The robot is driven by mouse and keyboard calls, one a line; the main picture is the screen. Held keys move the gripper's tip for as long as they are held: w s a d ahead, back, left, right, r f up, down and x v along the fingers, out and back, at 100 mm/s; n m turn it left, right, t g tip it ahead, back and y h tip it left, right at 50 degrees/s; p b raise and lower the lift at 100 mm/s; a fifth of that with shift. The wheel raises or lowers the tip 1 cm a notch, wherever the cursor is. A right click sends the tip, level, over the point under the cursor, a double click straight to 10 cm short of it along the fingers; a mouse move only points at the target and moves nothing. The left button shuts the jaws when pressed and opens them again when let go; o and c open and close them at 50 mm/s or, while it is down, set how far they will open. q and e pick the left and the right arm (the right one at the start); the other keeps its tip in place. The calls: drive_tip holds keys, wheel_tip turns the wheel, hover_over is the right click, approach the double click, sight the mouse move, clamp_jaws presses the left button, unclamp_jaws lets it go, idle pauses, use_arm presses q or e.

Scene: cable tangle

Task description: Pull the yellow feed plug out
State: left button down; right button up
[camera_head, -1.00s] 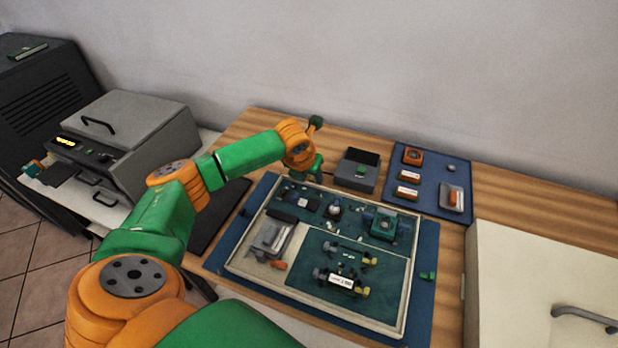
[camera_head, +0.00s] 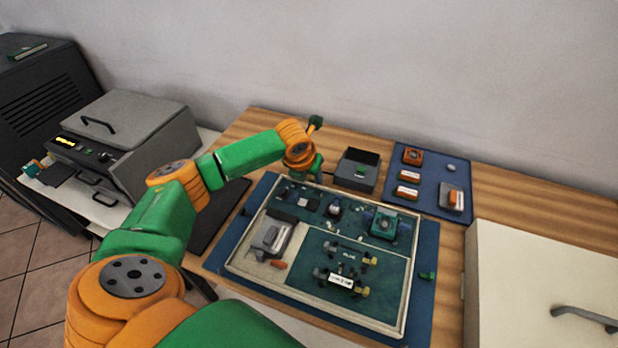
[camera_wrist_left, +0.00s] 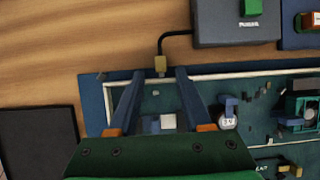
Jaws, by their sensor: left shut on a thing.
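The yellow feed plug (camera_wrist_left: 160,65) shows in the left wrist view at the tray's far rim. A black cable (camera_wrist_left: 161,40) runs from it to a dark box with a green switch (camera_wrist_left: 236,20). My left gripper (camera_wrist_left: 160,73) has its two blue fingers on either side of the plug and is shut on it. Whether the plug is still seated in a socket cannot be told. In the head view my left arm reaches over the tray's far left corner, and the plug cannot be made out there. My right gripper is not in view.
The light-rimmed tray (camera_head: 405,290) holds circuit parts and connectors on a blue mat (camera_head: 425,265). The dark box (camera_head: 357,169) stands behind it. A second blue mat (camera_head: 430,212) with orange parts lies right of that. A white cabinet (camera_head: 540,290) stands at the right.

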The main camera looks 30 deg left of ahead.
use_arm(q)
drive_tip(key=shift+s+d+f, duration=0.15)
drive_tip(key=shift+s+f, duration=0.05)
drive_tip(key=shift+f, duration=0.2)
drive_tip(key=shift+s+d+f, duration=0.15)
drive_tip(key=shift+s+f, duration=0.05)
drive_tip(key=shift+f, duration=0.2)
drive_tip(key=c, duration=0.8)
unclamp_jaws()
drive_tip(key=shift+w+r, duration=0.1)
drive_tip(key=shift+r, duration=0.45)
drive_tip(key=v, duration=0.7)
drive_tip(key=shift+w+a+r+p, duration=0.2)
drive_tip(key=shift+w+a+p, duration=0.1)
